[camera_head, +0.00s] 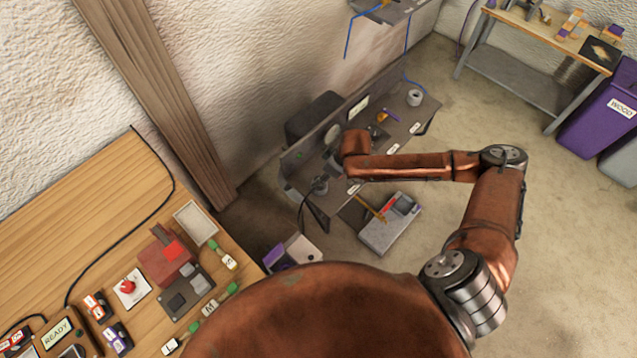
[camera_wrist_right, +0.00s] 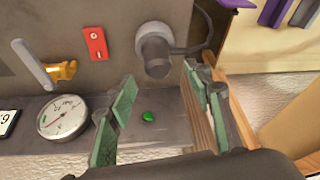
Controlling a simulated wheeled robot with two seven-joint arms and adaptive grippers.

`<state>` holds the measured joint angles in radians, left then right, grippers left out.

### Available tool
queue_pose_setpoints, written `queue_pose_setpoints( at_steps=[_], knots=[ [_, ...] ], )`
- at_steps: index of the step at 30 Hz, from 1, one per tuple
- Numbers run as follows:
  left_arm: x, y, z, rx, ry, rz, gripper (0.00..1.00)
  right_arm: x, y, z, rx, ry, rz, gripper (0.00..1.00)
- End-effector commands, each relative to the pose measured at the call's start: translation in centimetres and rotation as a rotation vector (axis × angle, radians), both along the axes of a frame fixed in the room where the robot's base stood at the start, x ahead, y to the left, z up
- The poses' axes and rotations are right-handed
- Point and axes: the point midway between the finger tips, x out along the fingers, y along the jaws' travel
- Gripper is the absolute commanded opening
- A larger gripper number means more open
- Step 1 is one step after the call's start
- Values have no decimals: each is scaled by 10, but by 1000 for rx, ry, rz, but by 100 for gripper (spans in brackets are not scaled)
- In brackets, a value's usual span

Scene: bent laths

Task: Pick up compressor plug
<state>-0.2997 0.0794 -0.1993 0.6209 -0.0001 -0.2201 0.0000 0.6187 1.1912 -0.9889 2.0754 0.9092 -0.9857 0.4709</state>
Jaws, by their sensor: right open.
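A dark grey cylindrical plug with a black cable, which looks like the compressor plug (camera_wrist_right: 155,57), sticks out of a round light fitting on a grey panel in the right wrist view. Its cable curves off to the right. My right gripper (camera_wrist_right: 160,80) is open and empty, its green-padded fingers on either side below the plug, apart from it as far as I can tell. In the head view my right arm reaches over the grey bench; its fingers are hidden there. What looks like the plug (camera_head: 320,185) shows small at the bench's near left end. My left gripper is not in view.
A grey box (camera_head: 385,236) stands on the floor by the bench. A wooden worktop (camera_head: 75,215) lies left.

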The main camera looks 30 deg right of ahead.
Motion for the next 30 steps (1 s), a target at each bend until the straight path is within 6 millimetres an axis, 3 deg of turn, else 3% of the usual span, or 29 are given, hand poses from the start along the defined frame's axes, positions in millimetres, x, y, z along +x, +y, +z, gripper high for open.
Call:
queue_pose_setpoints(
  at_steps=[7, 16, 30],
  knots=[
    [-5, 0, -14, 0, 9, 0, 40, 12, 7, -37, 1, 3, 2, 47],
    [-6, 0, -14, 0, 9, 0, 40, 14, 8, -40, 0, 0, 2, 46],
    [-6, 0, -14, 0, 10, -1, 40, 14, 8, -40, 0, 0, 2, 14]
  ],
)
